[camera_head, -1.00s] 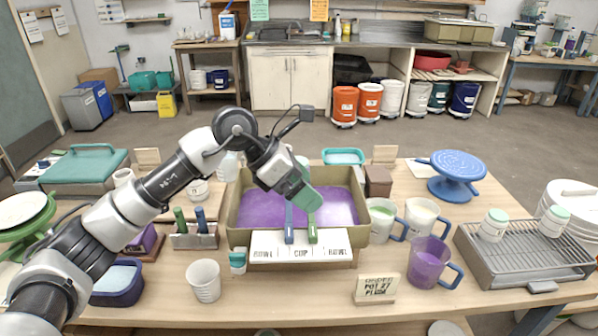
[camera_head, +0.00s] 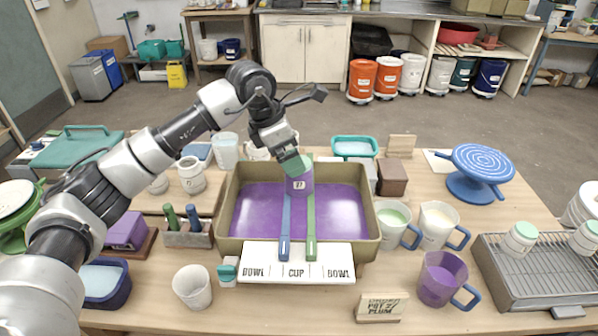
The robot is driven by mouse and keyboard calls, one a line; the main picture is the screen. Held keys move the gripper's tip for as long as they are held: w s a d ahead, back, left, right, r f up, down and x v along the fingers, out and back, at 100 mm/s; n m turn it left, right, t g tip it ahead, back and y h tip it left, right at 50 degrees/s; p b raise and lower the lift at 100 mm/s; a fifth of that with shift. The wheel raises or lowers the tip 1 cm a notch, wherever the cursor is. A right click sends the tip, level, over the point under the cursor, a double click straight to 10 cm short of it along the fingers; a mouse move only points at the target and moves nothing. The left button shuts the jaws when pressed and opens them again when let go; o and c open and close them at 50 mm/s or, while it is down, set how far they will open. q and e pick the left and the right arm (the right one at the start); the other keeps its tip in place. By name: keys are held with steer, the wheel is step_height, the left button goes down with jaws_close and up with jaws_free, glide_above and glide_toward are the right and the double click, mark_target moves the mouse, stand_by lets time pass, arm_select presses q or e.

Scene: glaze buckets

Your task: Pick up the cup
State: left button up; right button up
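My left gripper (camera_head: 297,166) points down over the far part of a tan basin (camera_head: 228,205) of purple glaze. Its teal end is at a small purple piece with a pale label (camera_head: 300,185); I cannot tell whether it grips this piece. A blue strip (camera_head: 285,225) and a green strip (camera_head: 311,225) run from there to a board marked BOWL, CUP, BOWL (camera_head: 296,263), ending near CUP. A white cup (camera_head: 192,287) stands at front left. A purple mug (camera_head: 441,278), a mug of green liquid (camera_head: 394,222) and a mug of cream liquid (camera_head: 438,222) stand to the right. My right gripper is out of view.
A wire rack on a grey tray (camera_head: 500,280) with lidded jars is at right, below a blue turntable (camera_head: 476,170). A wooden sign (camera_head: 382,307) stands at the front edge. A tool holder (camera_head: 188,236) is left of the basin.

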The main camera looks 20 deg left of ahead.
arm_select(q)
steer(key=shift+w+d+f, duration=0.1)
steer(key=shift+d+f, duration=0.05)
steer(key=shift+f, duration=0.2)
steer(key=shift+w+d+f+p, duration=0.1)
steer(key=shift+w+f+p, duration=0.05)
steer(key=shift+f+p, duration=0.15)
steer(key=p+x, duration=0.1)
steer(key=x, duration=0.2)
steer(key=shift+f+p, duration=0.3)
steer(key=shift+f, duration=0.05)
steer(key=shift+d+f, duration=0.15)
steer(key=shift+f, duration=0.35)
steer(key=shift+w, duration=0.1)
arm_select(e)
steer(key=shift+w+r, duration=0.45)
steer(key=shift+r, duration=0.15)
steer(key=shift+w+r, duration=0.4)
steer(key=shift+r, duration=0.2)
arm_select(q)
steer(key=c, duration=1.1)
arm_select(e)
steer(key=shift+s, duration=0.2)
arm_select(q)
steer(key=shift+r, duration=0.15)
